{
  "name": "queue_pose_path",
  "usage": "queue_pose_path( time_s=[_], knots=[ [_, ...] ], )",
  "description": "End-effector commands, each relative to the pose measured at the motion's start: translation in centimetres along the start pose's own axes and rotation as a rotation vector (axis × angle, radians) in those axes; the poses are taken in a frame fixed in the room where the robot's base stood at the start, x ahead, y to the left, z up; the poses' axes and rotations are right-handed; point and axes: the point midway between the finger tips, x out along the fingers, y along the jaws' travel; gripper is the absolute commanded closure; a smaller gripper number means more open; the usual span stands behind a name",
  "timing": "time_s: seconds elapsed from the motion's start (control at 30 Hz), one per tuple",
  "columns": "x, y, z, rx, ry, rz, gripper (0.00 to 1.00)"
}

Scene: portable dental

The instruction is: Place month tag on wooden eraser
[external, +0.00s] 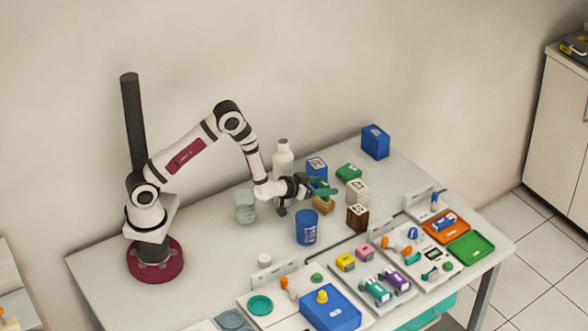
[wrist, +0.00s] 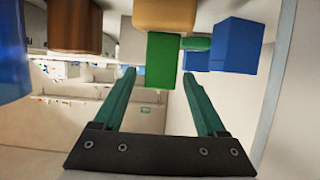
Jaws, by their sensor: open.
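My gripper (external: 326,190) is open, with green fingers, low over the table among several blocks. It also shows in the wrist view (wrist: 158,76), with nothing held between its fingers. A tan wooden block (external: 323,206) stands just below the fingers in the external view and at the top of the wrist view (wrist: 165,14). A dark brown wooden block (external: 357,221) with a pale patterned top stands to its right; a brown block also shows at the wrist view's top left (wrist: 75,25). I cannot tell which block is the eraser. I cannot identify the month tag.
A blue cup (external: 306,229) and a clear beaker (external: 245,207) stand near the arm. A white bottle (external: 283,160), blue boxes (external: 317,165) (external: 375,143), a green block (external: 348,173) and a whitish block (external: 357,193) surround the gripper. Trays fill the table's front right.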

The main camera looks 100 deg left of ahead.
Motion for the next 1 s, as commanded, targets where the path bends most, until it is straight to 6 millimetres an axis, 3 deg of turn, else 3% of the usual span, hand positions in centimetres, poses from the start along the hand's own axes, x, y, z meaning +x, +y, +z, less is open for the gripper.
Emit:
queue_pose_path(
  time_s=[0.4,0.53,0.7,0.77,0.87,0.93,1.0],
  knots=[
    [-9.8,0.1,0.0,0.001,-0.001,0.002,0.26],
    [-11.5,0.1,0.1,0.001,-0.001,0.001,0.26],
    [-12.0,0.2,0.0,0.004,-0.005,0.006,0.26],
    [-12.3,1.4,-0.2,0.025,-0.034,0.042,0.26],
    [-14.9,6.0,-0.5,0.13,-0.168,0.192,0.26],
    [-18.9,9.3,0.0,0.257,-0.315,0.326,0.26],
    [-24.1,11.0,1.0,0.407,-0.469,0.44,0.26]
  ],
)
